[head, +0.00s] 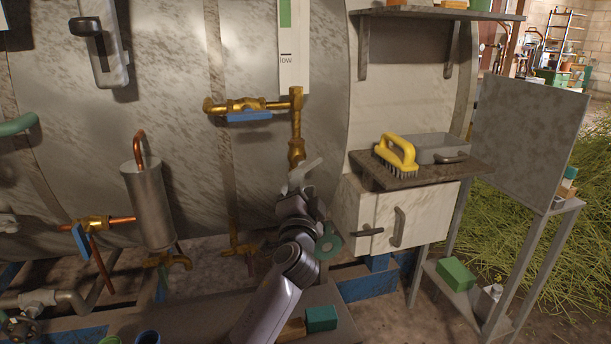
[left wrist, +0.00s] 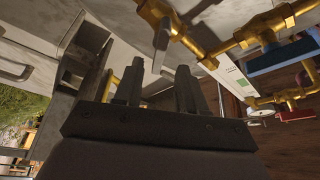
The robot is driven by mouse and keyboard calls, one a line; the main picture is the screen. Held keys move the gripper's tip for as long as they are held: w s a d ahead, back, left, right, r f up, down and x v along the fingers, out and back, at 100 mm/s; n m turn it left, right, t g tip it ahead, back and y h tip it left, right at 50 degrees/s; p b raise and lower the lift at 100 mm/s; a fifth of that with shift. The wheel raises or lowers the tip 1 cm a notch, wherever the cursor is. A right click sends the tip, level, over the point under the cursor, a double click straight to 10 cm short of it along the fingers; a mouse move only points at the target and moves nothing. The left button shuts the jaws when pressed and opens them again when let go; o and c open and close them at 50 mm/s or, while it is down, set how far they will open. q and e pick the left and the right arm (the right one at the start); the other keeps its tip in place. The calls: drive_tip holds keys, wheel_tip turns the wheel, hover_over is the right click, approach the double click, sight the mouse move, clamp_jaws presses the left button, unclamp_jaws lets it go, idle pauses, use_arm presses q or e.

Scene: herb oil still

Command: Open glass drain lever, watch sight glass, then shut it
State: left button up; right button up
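A grey lever (head: 303,174) sits on a brass valve (head: 297,150) below a white gauge plate (head: 287,55) with a green band and the word "low". A liquid level cannot be made out. My left gripper (head: 296,200) is just below the lever, partly overlapping it in the head view. In the left wrist view my left gripper (left wrist: 157,92) has its two dark fingers spread with nothing between them. The lever (left wrist: 162,45) hangs beyond the fingertips there, from its brass valve (left wrist: 155,12); contact cannot be told. My right gripper is not in view.
A brass pipe valve with a blue handle (head: 248,115) is left of the lever. A shelf holds a yellow brush (head: 397,152) and a grey tray (head: 435,147); a white cabinet (head: 420,215) hangs below. A metal cylinder (head: 149,205) stands left. A metal stand (head: 525,135) is at right.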

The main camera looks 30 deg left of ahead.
sight(305, 168)
use_arm(q)
drive_tip(key=shift+x, duration=2.9)
clamp_jaws()
